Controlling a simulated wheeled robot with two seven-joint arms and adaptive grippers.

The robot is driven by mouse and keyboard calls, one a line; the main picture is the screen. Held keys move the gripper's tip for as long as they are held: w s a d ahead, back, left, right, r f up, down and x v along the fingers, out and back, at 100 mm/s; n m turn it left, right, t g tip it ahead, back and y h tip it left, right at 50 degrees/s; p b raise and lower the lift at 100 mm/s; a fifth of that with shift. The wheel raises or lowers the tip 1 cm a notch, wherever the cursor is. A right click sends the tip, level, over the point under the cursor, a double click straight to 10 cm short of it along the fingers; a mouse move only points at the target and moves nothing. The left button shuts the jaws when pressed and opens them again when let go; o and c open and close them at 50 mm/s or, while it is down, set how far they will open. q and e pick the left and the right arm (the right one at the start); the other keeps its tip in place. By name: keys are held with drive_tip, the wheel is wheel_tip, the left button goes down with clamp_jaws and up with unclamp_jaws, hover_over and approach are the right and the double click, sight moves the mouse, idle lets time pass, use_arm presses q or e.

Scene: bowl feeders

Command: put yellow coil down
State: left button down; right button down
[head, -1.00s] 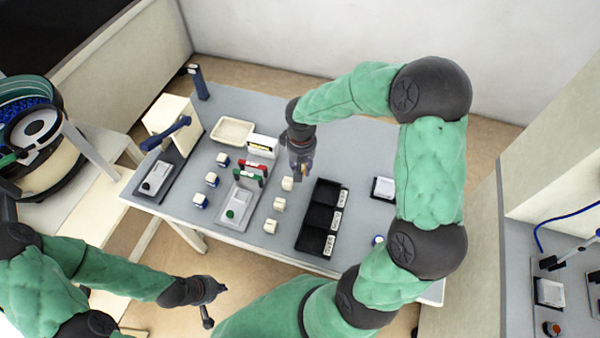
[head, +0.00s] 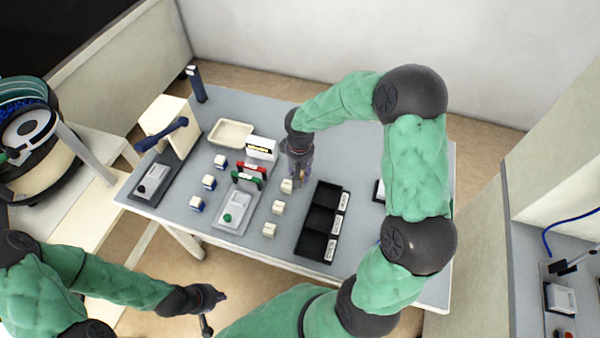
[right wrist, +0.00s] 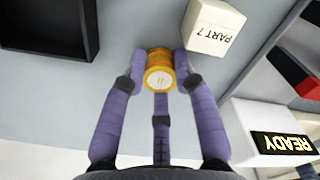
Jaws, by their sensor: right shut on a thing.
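My right gripper (head: 299,178) reaches down over the grey table, just right of the READY sign. In the right wrist view its purple fingers (right wrist: 160,66) are shut around the yellow coil (right wrist: 159,72), a small cylinder with a pale end face. The coil is close to the table surface; I cannot tell whether it touches. In the head view the gripper hides most of it. My left gripper (head: 212,310) is off the table's front edge, empty, with its fingers spread apart.
A white block marked PART 7 (right wrist: 214,27) is close beside the coil. A black three-bin tray (head: 311,243) is to its right in the head view. The READY sign (head: 261,148), red and green parts, and several small blocks stand to the left. Bare table lies behind.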

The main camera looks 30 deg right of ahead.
drive_tip(key=c, duration=1)
unclamp_jaws()
drive_tip(key=shift+f, duration=0.1)
drive_tip(key=shift+o, duration=0.2)
